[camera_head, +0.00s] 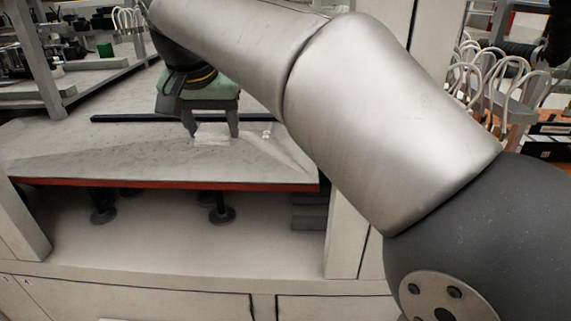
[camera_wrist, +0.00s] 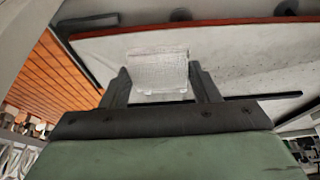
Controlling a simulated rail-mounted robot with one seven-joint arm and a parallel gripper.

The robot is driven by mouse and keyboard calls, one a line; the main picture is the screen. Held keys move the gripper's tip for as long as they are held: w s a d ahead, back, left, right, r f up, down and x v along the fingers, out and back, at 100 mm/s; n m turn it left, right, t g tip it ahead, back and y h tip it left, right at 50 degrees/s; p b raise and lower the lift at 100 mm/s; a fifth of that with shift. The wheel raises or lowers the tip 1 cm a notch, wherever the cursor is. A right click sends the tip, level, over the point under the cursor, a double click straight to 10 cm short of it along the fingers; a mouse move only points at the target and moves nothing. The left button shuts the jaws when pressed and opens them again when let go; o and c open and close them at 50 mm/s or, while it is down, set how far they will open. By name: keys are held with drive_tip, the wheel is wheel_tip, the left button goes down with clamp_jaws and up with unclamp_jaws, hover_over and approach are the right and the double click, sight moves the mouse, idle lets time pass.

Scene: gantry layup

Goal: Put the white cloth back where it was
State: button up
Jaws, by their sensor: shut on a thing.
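The white cloth (camera_head: 212,131) is a small, pale, textured piece between the two dark fingers of my gripper (camera_head: 214,134), close over the pale tabletop. In the wrist view the cloth (camera_wrist: 159,68) spans the gap between the fingertips of my gripper (camera_wrist: 158,74) and extends a little beyond them. My gripper is shut on the cloth and points down. I cannot tell whether the cloth touches the tabletop.
The pale table (camera_head: 60,150) has a red-brown front edge and black feet below. A thin black bar (camera_head: 130,118) lies behind my gripper. At the back left are metal posts and a green block (camera_head: 105,49). White looped cables (camera_head: 490,75) hang at right. The tabletop left of my gripper is clear.

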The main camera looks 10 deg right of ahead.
drive_tip(key=p, duration=0.2)
approach(246, 161)
drive_tip(key=shift+w+a+f+p, duration=0.1)
drive_tip(key=shift+w+f+p, duration=0.25)
drive_tip(key=shift+w, duration=0.3)
drive_tip(key=shift+w+d+f, duration=0.2)
drive_tip(key=shift+w+f, duration=0.2)
drive_tip(key=shift+f, duration=0.1)
drive_tip(key=shift+w+d+f, duration=0.1)
drive_tip(key=shift+w+f, duration=0.05)
drive_tip(key=shift+f, duration=0.75)
drive_tip(key=shift+w+f, duration=0.1)
drive_tip(key=shift+f, duration=0.85)
drive_tip(key=shift+f, duration=0.2)
drive_tip(key=o, duration=1)
drive_tip(key=shift+c, duration=0.2)
drive_tip(key=shift+r, duration=0.1)
